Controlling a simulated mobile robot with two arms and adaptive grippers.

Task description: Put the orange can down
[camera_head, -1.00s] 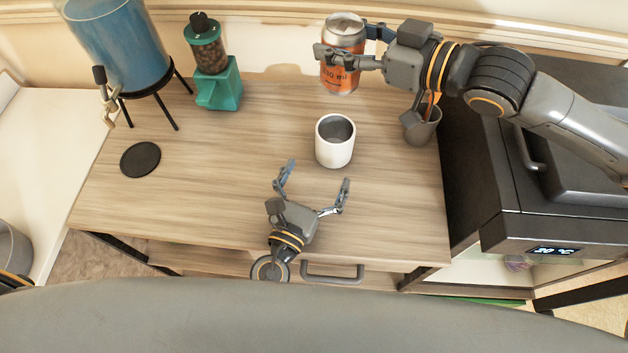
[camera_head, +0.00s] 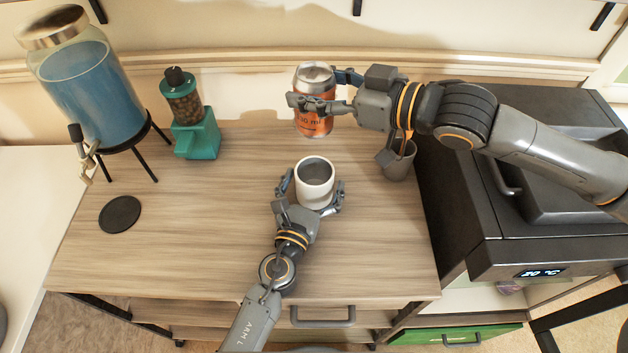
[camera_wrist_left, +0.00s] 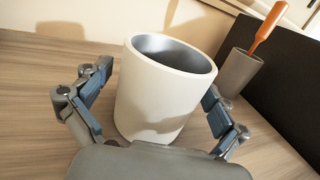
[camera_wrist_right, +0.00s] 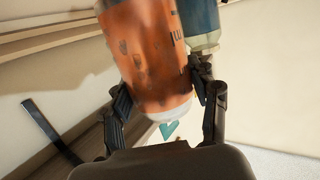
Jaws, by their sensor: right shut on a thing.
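The orange can (camera_head: 314,122), with a silver top, is upright near the back of the wooden table. My right gripper (camera_head: 315,88) is shut on it from the right. The can also fills the middle of the right wrist view (camera_wrist_right: 150,60), between the fingers. I cannot tell whether its base touches the table. My left gripper (camera_head: 312,188) is open, with one finger on each side of a white cup (camera_head: 315,172) with a grey inside. In the left wrist view, a gap shows between the cup (camera_wrist_left: 160,100) and the left finger.
A grey holder (camera_head: 397,165) with an orange-handled tool stands under my right arm. A teal grinder (camera_head: 196,138), a blue-filled dispenser (camera_head: 95,95) and a black coaster (camera_head: 120,214) are at the left. A black appliance (camera_head: 470,215) borders the right. The table's front left (camera_head: 180,260) is clear.

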